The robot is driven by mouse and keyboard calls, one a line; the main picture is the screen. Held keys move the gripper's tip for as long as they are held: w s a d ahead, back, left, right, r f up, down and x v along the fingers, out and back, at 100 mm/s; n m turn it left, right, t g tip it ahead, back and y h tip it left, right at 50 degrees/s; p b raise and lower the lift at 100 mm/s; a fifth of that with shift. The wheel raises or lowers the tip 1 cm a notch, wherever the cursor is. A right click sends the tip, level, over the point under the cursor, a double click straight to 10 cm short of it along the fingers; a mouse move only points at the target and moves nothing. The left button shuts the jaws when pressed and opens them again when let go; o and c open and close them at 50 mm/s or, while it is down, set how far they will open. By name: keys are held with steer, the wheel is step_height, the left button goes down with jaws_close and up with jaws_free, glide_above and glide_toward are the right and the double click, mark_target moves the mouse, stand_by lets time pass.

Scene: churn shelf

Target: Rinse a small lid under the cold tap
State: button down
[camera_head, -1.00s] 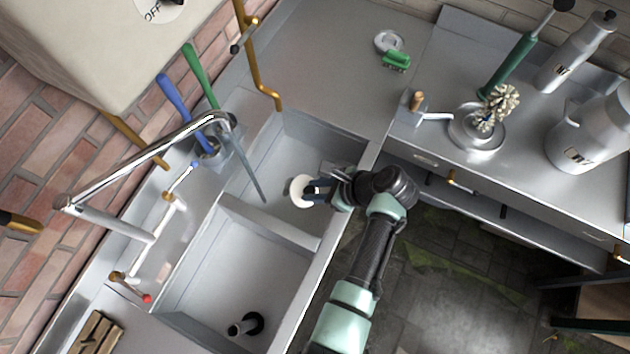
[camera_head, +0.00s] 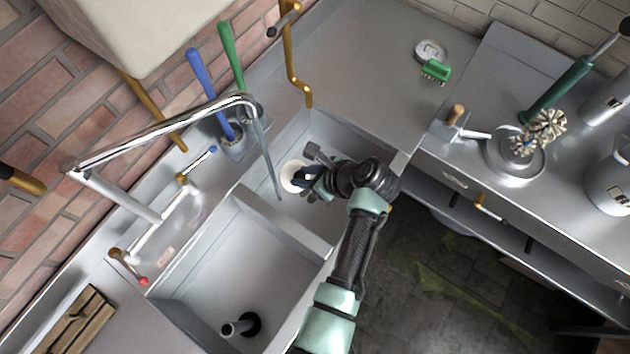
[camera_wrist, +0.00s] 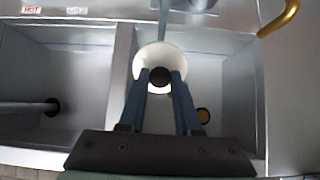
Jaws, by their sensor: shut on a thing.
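A small round white lid (camera_head: 292,177) with a dark knob is held over the far basin (camera_head: 345,135). It also shows in the wrist view (camera_wrist: 143,70). My gripper (camera_head: 305,180) is shut on the lid's dark knob; in the wrist view its two blue fingers (camera_wrist: 160,80) close around it. A water stream (camera_head: 268,160) falls from the spout of the chrome tap (camera_head: 165,137), close by the lid's left edge. I cannot tell whether it touches the lid. The blue-tipped cold handle (camera_head: 212,149) and red-tipped hot handle (camera_head: 143,281) are below the tap arm.
A divider (camera_head: 285,222) separates the near basin (camera_head: 215,275), which holds an upright dark pipe (camera_head: 240,326). A blue brush (camera_head: 205,85) and green brush (camera_head: 230,55) stand behind the stream.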

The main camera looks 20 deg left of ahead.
mark_target(285, 166)
steer(key=shift+w+a+f+b, duration=0.2)
steer(key=shift+w+a+f, duration=0.15)
steer(key=shift+a, duration=0.55)
steer(key=shift+w+a+f+b, duration=0.2)
steer(key=shift+w+a, duration=0.1)
steer(key=shift+a, duration=0.65)
steer(key=shift+w+a+f+b, duration=0.2)
steer(key=shift+w+a+f, duration=0.15)
steer(key=shift+a, duration=0.55)
stand_by(2.6)
steer(key=shift+s+d+r+p, duration=0.3)
steer(key=shift+d+r+p, duration=0.4)
steer(key=shift+d+p, duration=0.35)
steer(key=d+r+p, duration=0.1)
steer(key=s+d+p, duration=0.1)
steer(key=d+p, duration=0.1)
steer(key=s+d+r+p, duration=0.1)
steer(key=shift+d+r+p, duration=0.3)
steer(key=shift+d, duration=0.1)
steer(key=d, duration=0.1)
steer(key=p, duration=0.1)
steer(key=d+r, duration=0.1)
steer(key=shift+s+d+p, duration=0.3)
steer(key=shift+s+p, duration=0.05)
steer(key=shift+s, duration=0.05)
